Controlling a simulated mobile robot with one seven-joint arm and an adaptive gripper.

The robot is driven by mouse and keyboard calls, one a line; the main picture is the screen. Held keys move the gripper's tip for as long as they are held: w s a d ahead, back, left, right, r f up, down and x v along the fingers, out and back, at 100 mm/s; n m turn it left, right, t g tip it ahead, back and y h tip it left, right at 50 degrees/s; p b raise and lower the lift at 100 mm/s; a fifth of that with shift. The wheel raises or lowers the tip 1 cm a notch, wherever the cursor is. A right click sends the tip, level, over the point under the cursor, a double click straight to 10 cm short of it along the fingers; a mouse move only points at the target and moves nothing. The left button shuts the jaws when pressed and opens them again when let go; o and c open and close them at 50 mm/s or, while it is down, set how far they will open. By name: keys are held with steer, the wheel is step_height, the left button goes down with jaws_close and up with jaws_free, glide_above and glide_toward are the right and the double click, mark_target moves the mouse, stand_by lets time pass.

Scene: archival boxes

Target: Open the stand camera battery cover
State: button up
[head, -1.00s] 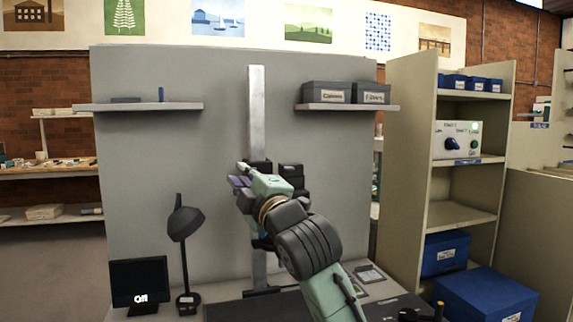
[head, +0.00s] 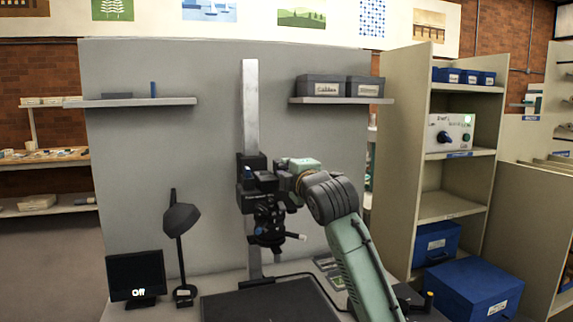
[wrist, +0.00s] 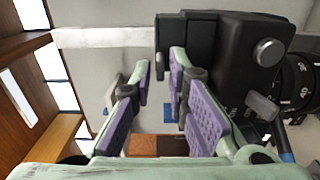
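The stand camera (head: 258,199) is black and hangs on the upright metal column, its lens (head: 268,228) pointing down over the dark baseboard. In the wrist view, the camera body (wrist: 222,50) fills the upper right, with a round silver knob, a small lever and part of the numbered lens ring. I cannot make out the battery cover. My gripper (wrist: 160,85) is open, its purple-padded fingers apart with nothing between them. The right finger overlaps the camera body's left edge; I cannot tell if they touch. In the head view my gripper (head: 284,182) is at the camera's right side, its fingertips unclear.
A desk lamp (head: 180,230) and a small monitor (head: 136,277) reading "Off" stand at the left. A shelf unit with blue boxes (head: 467,292) stands at the right.

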steer(key=shift+w+a, duration=0.15)
steer(key=shift+w, duration=0.25)
jaws_close()
